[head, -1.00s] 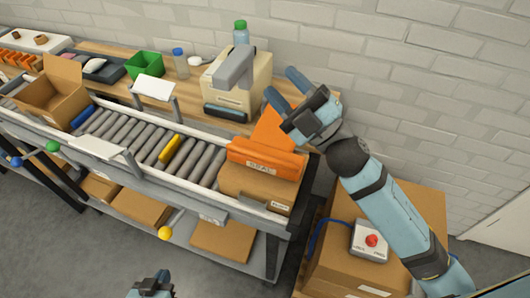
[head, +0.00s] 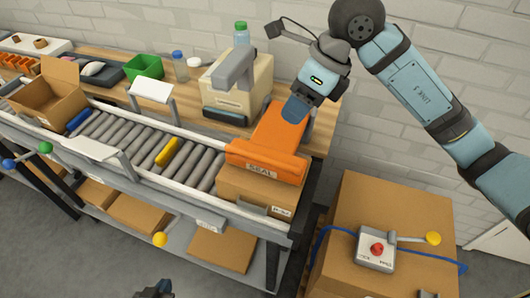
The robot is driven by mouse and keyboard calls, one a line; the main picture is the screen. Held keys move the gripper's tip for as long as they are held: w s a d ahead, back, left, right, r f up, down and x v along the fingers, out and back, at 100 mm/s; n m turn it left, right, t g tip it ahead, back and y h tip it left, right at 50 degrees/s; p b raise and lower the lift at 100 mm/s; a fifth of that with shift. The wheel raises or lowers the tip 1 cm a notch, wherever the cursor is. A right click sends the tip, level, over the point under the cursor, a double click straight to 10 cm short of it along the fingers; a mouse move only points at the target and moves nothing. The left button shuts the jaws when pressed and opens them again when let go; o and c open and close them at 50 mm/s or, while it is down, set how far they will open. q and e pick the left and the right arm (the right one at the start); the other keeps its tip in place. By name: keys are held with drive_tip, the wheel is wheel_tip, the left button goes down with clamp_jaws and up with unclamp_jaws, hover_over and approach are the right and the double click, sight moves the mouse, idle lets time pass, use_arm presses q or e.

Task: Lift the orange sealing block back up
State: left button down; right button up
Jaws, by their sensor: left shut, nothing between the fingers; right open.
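The orange sealing block (head: 265,165), marked SEAL, rests low on a closed cardboard box (head: 250,194) at the right end of the roller conveyor. A flat orange arm (head: 275,130) runs back from the block toward the bench. My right gripper (head: 309,116) is open, fingers pointing down, at the far end of this orange arm. One blue finger overlaps the orange surface in the picture; I cannot tell whether it touches. My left gripper (head: 153,290) is at the bottom edge, partly cut off, shut and empty, well away from the block.
A control box (head: 376,250) with a red button and a yellow-knobbed lever (head: 433,238) stands on a large carton (head: 395,205) at the right. A beige machine (head: 237,85) stands behind the conveyor (head: 150,200). An open carton (head: 50,95) is at the left.

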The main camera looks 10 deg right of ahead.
sight(263, 156)
drive_tip(key=x, duration=1.3)
drive_tip(key=shift+a+f, duration=0.15)
drive_tip(key=shift+f, duration=0.15)
drive_tip(key=shift+r, duration=0.1)
clamp_jaws()
